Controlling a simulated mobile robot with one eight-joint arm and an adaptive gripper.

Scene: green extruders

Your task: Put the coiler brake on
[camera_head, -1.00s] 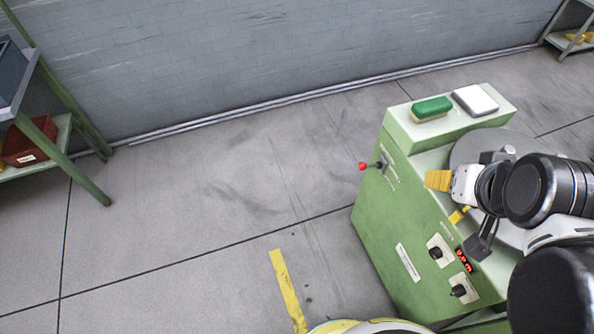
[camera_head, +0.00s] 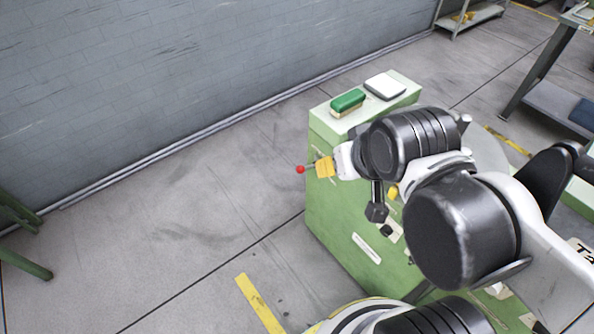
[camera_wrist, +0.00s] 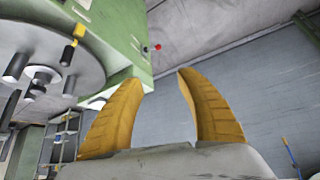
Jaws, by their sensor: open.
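A lever with a red ball knob (camera_head: 300,169) sticks out from the left side of the green machine (camera_head: 340,215). I take it for the brake lever, but no label on it is readable. My gripper (camera_head: 325,167) has yellow fingers and overlaps the lever's shaft in the head view. In the wrist view my gripper (camera_wrist: 159,78) is open and empty. There the red knob (camera_wrist: 155,48) shows beyond the fingertips, roughly in line with the gap and apart from them. The lever's base is hidden in the head view behind my gripper.
A green block (camera_head: 348,102) and a white block (camera_head: 385,86) lie on the machine's top. Floor left of the machine is clear up to the grey wall (camera_head: 180,90).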

